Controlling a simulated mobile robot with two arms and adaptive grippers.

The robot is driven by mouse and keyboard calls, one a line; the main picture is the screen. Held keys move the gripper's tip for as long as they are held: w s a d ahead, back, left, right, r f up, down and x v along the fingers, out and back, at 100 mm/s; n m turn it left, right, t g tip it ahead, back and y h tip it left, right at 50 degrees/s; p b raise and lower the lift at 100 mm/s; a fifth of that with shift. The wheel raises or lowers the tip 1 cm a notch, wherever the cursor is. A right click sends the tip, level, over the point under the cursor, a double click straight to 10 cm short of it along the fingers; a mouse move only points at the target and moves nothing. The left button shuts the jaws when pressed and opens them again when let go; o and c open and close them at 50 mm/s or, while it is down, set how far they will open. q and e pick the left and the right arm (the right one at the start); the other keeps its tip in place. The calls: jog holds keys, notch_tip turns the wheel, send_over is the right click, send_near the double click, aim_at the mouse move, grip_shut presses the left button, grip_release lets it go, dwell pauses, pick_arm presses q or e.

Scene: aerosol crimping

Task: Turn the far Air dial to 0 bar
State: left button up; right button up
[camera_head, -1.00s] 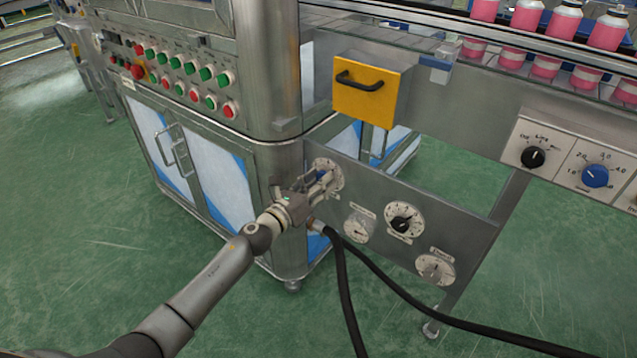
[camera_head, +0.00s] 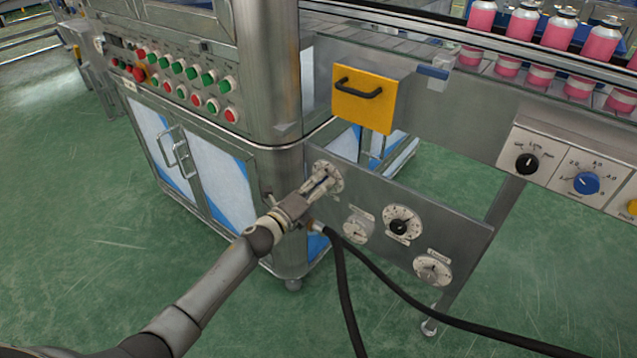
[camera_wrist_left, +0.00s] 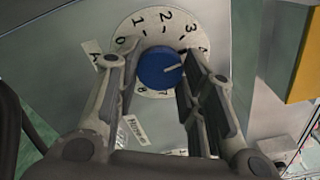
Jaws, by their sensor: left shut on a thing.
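The far dial has a round white plate (camera_head: 338,178) on the grey panel below the conveyor, nearest the cabinet. In the left wrist view its blue knob (camera_wrist_left: 158,68) sits on a white scale with black numbers, 0 at upper left. The pale pointer line on the knob points right, near 4 or just past it. My left gripper (camera_head: 322,182) is at this dial, with its two fingers (camera_wrist_left: 158,72) on either side of the knob, shut on it. The fingers hide parts of the scale. My right gripper is not in view.
Three more dials, small white (camera_head: 358,230), black (camera_head: 399,226) and white (camera_head: 432,269), share the panel. A black hose (camera_head: 400,292) runs beneath. A yellow box with a handle (camera_head: 362,104) is above; a button cabinet (camera_head: 212,200) stands left.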

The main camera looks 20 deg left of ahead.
pick_arm(q)
jog(key=n+p, duration=0.3)
jog(key=n, duration=0.5)
jog(key=shift+f+n+p, duration=0.1)
jog(key=shift+n+p, duration=1.85)
jog(key=shift+n, duration=6.35)
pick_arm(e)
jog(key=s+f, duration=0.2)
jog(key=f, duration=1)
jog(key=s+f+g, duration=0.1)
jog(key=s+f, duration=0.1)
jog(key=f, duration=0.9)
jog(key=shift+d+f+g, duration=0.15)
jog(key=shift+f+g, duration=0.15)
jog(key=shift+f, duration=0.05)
pick_arm(q)
jog(key=o, duration=1)
jog(key=shift+o, duration=0.2)
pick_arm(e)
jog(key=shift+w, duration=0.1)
